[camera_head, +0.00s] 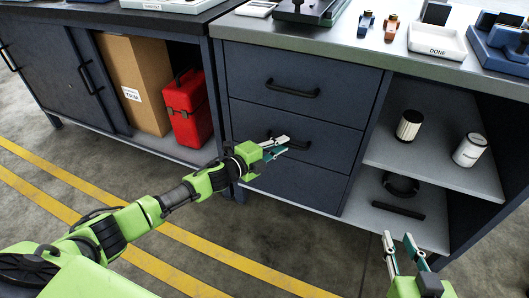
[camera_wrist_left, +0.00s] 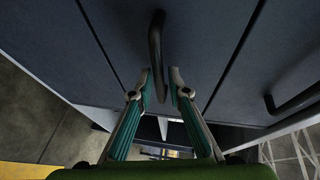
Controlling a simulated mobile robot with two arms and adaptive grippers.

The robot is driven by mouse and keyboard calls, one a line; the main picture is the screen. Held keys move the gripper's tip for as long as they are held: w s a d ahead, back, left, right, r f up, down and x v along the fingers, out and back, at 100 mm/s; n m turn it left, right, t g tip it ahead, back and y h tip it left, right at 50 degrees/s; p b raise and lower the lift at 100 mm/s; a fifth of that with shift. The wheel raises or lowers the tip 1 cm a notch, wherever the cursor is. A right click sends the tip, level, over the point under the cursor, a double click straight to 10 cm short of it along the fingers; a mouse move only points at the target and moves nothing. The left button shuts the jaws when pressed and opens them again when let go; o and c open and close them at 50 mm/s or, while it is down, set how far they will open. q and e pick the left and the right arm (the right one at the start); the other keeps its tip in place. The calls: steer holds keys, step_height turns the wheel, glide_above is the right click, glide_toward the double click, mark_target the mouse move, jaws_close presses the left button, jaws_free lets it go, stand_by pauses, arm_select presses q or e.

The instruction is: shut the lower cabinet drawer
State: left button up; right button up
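The lower drawer (camera_head: 305,189) is the dark blue bottom panel of the three-drawer stack under the steel worktop. It looks about flush with the panels above, and I cannot make out its handle in the head view. My left gripper (camera_head: 284,146) is in front of the stack, overlapping the middle drawer's handle. In the left wrist view, my left gripper (camera_wrist_left: 161,76) has its fingers apart, with a dark bar handle (camera_wrist_left: 156,40) at or just beyond the gap; contact is unclear. My right gripper (camera_head: 399,238) is open and empty at the lower right.
The top drawer (camera_head: 255,67) appears shut. Right of the drawers, an open shelf (camera_head: 430,160) holds a filter and a white can. Left is an open bay with a cardboard box (camera_head: 137,85) and a red can (camera_head: 188,110). Floor in front is clear, with yellow stripes.

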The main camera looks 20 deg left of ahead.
arm_select(q)
steer(key=v, duration=0.9)
steer(key=shift+s+a, duration=0.2)
steer(key=shift+s, duration=0.1)
steer(key=shift+r, duration=0.1)
